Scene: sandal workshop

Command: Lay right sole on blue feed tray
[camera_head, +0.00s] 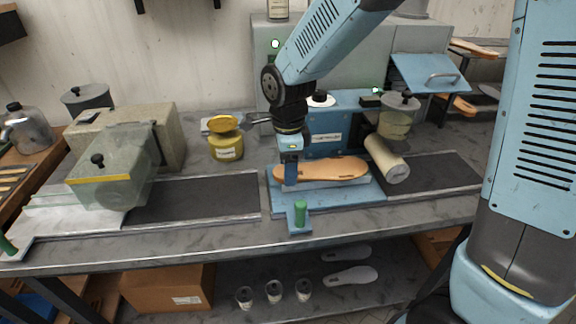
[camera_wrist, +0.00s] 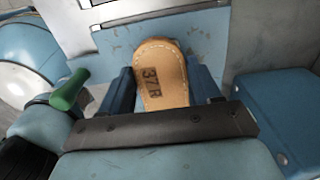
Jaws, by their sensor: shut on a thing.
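The right sole (camera_head: 330,169) is tan and lies flat, long side left to right, over the blue feed tray (camera_head: 345,195). In the wrist view the sole (camera_wrist: 161,75) carries the mark "37R". My gripper (camera_head: 290,176) comes down from above onto the sole's left part. In the wrist view its dark blue fingers (camera_wrist: 164,92) stand on both sides of the sole, shut on it. The sole is at or just above the tray; I cannot tell if it touches. The blue feed tray also shows in the wrist view (camera_wrist: 115,50).
A green-knobbed handle (camera_head: 300,212) stands at the tray's front edge. A white roller (camera_head: 386,159) lies right of the tray. A yellow-lidded jar (camera_head: 227,145) stands behind left. Dark mats (camera_head: 195,197) flank the tray. A blue machine block (camera_head: 334,135) stands behind it.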

